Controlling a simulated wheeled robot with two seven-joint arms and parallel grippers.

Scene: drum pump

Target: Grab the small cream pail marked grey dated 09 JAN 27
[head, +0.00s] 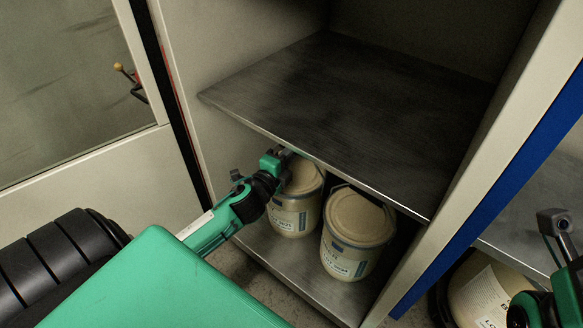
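Two cream pails with lids and blue-grey bands stand upright on the lower shelf of the cabinet. The left pail (295,212) is partly hidden by my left gripper and the upper shelf. The right pail (352,240) shows its lid, handle and label. The labels' dates are too small to read, so I cannot tell which pail is dated 09 JAN 27. My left gripper (283,158) is at the left pail's upper rim, under the shelf edge; its fingers are not clear, nor is contact. My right gripper (556,226) is at the right edge, away from both pails; its opening is unclear.
The bare upper shelf (360,110) overhangs the pails. The lower shelf (300,275) has a little free room in front. A cabinet post with a blue side (500,185) separates another bay, where a larger labelled cream container (480,295) stands near my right arm.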

